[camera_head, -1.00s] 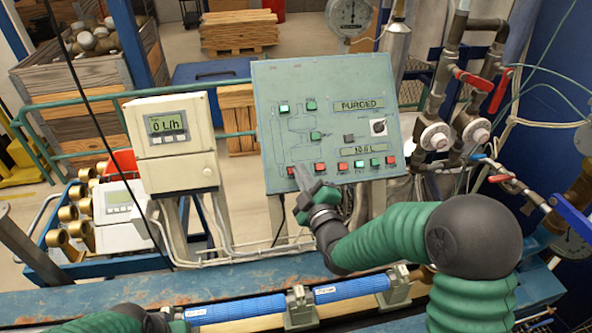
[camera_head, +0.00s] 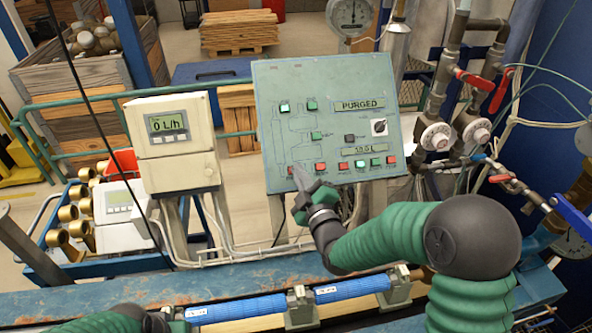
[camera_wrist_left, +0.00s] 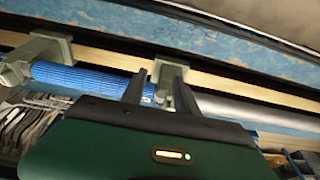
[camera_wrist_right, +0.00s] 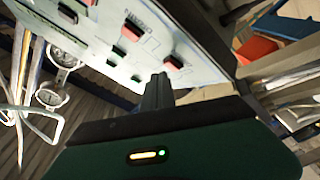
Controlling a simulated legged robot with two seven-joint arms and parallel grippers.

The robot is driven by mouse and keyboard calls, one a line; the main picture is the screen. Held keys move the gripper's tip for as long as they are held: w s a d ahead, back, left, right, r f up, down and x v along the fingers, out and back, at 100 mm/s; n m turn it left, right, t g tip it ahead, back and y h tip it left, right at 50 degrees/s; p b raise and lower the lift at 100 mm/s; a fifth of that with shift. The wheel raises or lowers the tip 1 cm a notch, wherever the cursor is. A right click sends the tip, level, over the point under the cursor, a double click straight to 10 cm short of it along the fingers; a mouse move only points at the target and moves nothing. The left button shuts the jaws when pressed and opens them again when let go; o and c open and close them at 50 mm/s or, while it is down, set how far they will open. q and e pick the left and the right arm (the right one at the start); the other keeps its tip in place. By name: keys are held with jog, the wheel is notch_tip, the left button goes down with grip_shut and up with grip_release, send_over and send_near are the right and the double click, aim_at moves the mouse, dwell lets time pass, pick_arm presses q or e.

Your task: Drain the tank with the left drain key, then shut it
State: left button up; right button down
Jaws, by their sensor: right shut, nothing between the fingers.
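The green control panel (camera_head: 270,130) stands upright behind the bench, with red and green keys along its lower edge. The leftmost red key (camera_head: 291,171) is partly behind my right gripper (camera_head: 298,174). My right gripper is shut and empty, its tips close in front of that lower left corner. In the right wrist view a red key (camera_wrist_right: 173,62) lies just beyond the shut fingertips (camera_wrist_right: 158,82); I cannot tell whether they touch. The panel reads PURGED above and a litre value on a lower display (camera_head: 362,150). My left gripper (camera_wrist_left: 160,90) is open and empty over the bench.
Blue pipes (camera_head: 235,309) lie along the bench in front. Piping with red valve handles (camera_head: 474,80) stands at the right.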

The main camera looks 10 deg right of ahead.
jog(key=shift+w+a+f+b, duration=0.1)
jog(key=shift+a+b, duration=0.1)
jog(key=shift+a, duration=0.35)
jog(key=shift+w+a+b, duration=0.1)
jog(key=shift+a+b, duration=0.05)
jog(key=shift+a, duration=0.35)
pick_arm(q)
jog(key=shift+a+f, duration=0.15)
jog(key=shift+f, duration=0.5)
pick_arm(e)
jog(key=shift+w+d+f, duration=0.1)
jog(key=shift+d+f, duration=0.05)
jog(key=shift+d, duration=0.35)
